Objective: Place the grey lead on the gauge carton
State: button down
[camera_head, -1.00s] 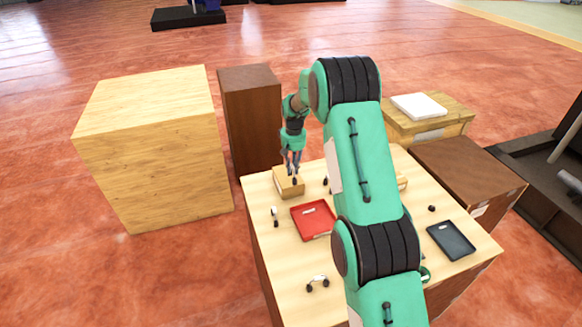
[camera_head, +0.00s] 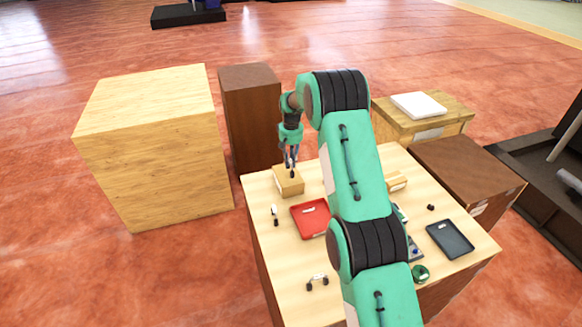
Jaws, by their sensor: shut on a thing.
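My gripper (camera_head: 291,168) points down at the far left part of the table, right over a small tan carton (camera_head: 289,186). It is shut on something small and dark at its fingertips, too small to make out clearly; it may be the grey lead. I cannot tell whether the held thing touches the carton's top. Another tan carton (camera_head: 397,181) lies right of my arm, and I cannot read which one is the gauge carton.
A red tray (camera_head: 311,219) lies in front of the carton. A black-and-white part (camera_head: 275,215) and a dark-ended handle-like part (camera_head: 317,282) lie on the left. A dark tray (camera_head: 450,240), a green round part (camera_head: 420,273) and a small black piece (camera_head: 431,207) lie right.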

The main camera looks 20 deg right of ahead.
jog(key=shift+f+p, duration=0.35)
jog(key=shift+f, duration=1.25)
jog(key=shift+f, duration=0.15)
jog(key=c, duration=1.6)
grip_release()
notch_tip(320, 180, up, 12)
jog(key=shift+b, duration=0.95)
jog(key=shift+r, duration=0.25)
